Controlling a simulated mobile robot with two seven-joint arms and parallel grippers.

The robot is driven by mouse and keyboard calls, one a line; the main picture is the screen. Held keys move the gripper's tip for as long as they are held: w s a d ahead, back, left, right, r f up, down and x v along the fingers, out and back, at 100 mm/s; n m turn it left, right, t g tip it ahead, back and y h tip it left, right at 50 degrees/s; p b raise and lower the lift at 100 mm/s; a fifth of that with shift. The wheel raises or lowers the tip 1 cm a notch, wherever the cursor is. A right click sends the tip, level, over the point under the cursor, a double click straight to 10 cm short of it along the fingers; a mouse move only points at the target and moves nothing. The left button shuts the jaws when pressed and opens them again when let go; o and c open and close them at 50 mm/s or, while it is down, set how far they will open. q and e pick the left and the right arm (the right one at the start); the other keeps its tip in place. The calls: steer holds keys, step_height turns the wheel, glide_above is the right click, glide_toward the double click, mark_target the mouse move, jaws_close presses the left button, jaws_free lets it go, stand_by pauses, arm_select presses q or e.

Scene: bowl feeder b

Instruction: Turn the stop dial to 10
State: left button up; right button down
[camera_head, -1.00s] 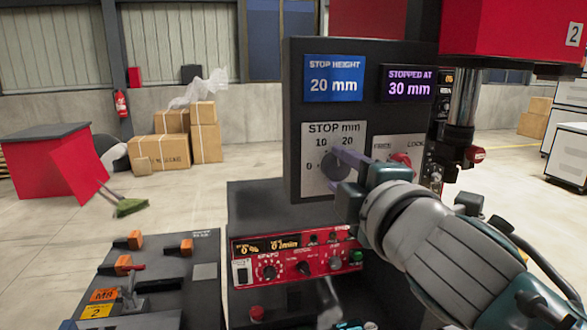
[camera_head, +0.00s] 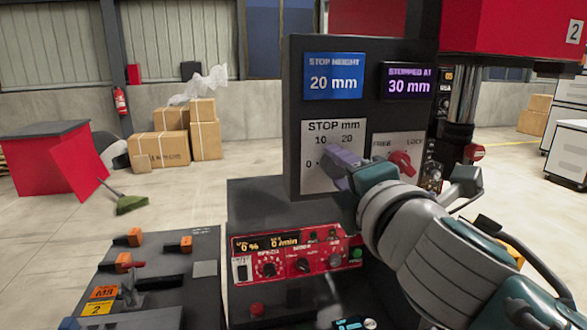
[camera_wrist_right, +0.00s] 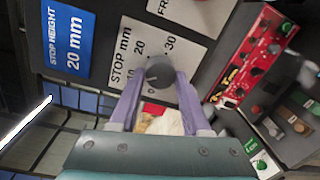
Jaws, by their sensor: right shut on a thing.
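The stop dial (camera_wrist_right: 160,72) is a dark round knob on a pale plate marked STOP mm (camera_head: 330,126), with 0, 10 and 20 legible in the head view. My right gripper (camera_head: 342,166) is shut on the dial; in the wrist view its two purple fingers (camera_wrist_right: 158,88) lie on either side of the knob. The fingers hide most of the dial and its pointer in the head view. The blue STOP HEIGHT display (camera_head: 334,77) reads 20 mm. The purple STOPPED AT display (camera_head: 408,83) reads 30 mm. My left gripper is not in view.
A red FREE/LOCK knob (camera_head: 402,163) is close to the right of the dial, near my right wrist. A red control panel (camera_head: 297,253) with several knobs is below. A black block with orange levers (camera_head: 134,237) stands at the lower left.

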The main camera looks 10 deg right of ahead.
steer(key=shift+c, duration=1.8)
jaws_free()
steer(key=s+b, duration=0.1)
steer(key=s, duration=0.9)
steer(key=shift+r, duration=0.25)
